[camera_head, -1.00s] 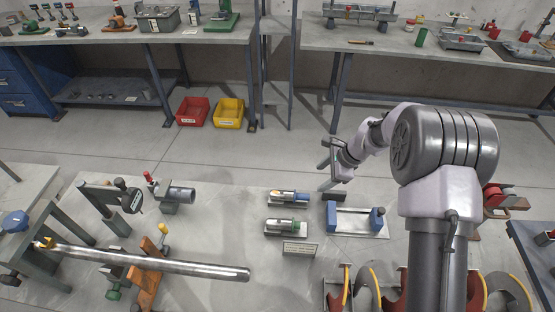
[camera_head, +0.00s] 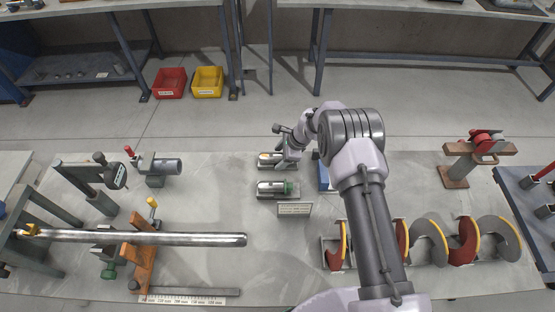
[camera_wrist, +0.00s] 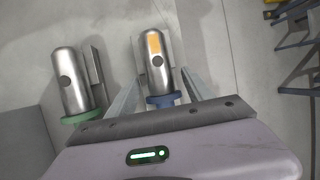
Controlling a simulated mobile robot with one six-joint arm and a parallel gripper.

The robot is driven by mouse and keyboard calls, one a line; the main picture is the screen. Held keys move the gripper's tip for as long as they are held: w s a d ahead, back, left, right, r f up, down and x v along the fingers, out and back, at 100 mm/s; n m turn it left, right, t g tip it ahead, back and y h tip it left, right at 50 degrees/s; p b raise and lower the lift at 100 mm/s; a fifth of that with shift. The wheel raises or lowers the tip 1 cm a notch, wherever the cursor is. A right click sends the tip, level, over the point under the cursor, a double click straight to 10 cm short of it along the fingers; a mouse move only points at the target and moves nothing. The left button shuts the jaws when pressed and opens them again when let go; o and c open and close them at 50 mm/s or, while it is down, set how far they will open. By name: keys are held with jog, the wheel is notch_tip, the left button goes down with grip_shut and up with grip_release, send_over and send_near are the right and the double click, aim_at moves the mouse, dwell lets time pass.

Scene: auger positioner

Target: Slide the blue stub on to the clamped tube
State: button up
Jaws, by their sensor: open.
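The blue stub is a steel cylinder with a rounded end, a dark hole, an orange patch and a blue collar. In the head view the blue stub (camera_head: 266,158) lies on the table, partly hidden by my arm. My gripper (camera_head: 284,146) is over its right end. In the wrist view the blue stub (camera_wrist: 155,58) points away from me, its blue collar between the two spread fingers of my gripper (camera_wrist: 163,86). I cannot tell whether either finger touches it. The clamped tube (camera_head: 180,239) lies level at the left front, its free end pointing right.
A similar green-collared stub (camera_head: 272,189) lies just in front, also in the wrist view (camera_wrist: 75,82). A small label plate (camera_head: 295,208) stands beside it. Auger flights (camera_head: 430,240) fill the right front. An orange clamp (camera_head: 144,258) stands by the tube. Table between stubs and tube is clear.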

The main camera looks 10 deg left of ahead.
jog(key=shift+r, duration=0.1)
grip_shut()
dwell(1.3)
